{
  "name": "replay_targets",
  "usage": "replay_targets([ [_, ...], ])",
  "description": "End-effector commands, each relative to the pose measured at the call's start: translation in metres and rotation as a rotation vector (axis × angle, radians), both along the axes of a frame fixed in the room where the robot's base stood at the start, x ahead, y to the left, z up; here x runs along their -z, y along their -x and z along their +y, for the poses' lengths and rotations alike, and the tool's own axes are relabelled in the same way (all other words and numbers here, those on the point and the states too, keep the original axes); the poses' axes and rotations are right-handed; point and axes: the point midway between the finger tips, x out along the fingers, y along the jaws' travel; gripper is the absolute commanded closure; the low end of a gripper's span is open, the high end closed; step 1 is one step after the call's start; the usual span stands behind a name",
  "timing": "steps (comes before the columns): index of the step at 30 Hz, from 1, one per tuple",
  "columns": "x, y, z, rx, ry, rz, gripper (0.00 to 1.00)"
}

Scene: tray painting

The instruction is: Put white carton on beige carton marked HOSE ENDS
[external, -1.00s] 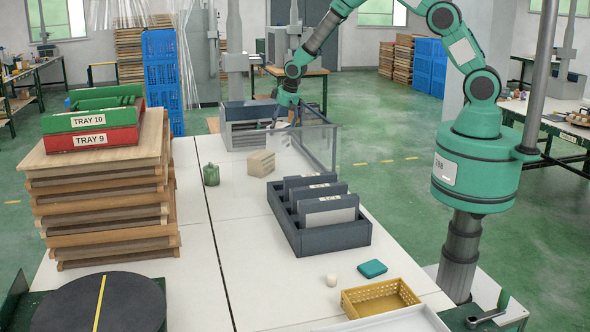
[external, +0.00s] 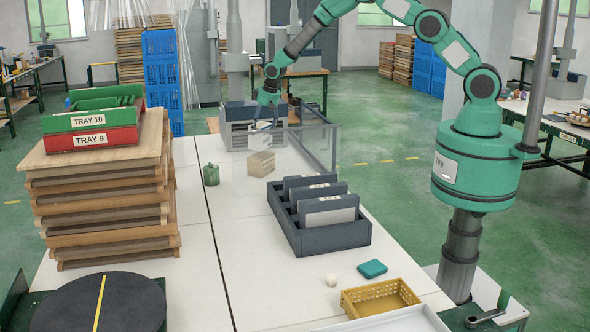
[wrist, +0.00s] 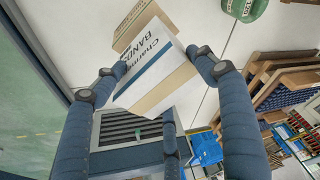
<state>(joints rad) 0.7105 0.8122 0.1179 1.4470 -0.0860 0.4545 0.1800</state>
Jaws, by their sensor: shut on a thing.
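The white carton (wrist: 158,58) has a blue stripe and printing that seems to read "BANDS". My gripper (external: 263,126) is shut on it, with the blue-grey fingers on either side in the wrist view (wrist: 157,72). In the external view the white carton (external: 258,141) hangs tilted, just behind and above the beige carton (external: 261,163). The beige carton stands on the white table and also shows beyond the white carton in the wrist view (wrist: 138,18). Its marking cannot be read. Whether the two cartons touch is unclear.
A green canister (external: 211,174) stands left of the beige carton. A dark divided bin (external: 333,238) is nearer.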

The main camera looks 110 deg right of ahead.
Motion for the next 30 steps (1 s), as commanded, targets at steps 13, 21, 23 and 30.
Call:
replay_targets([
  [13,0.024,0.0,0.0,0.0,0.0,0.0,0.83],
  [21,0.034,0.0,0.0,0.0,0.001,-0.001,0.83],
  [23,0.034,0.0,0.0,0.0,0.001,-0.001,0.83],
  [30,0.035,0.0,0.0,0.0,0.0,0.0,0.08],
])
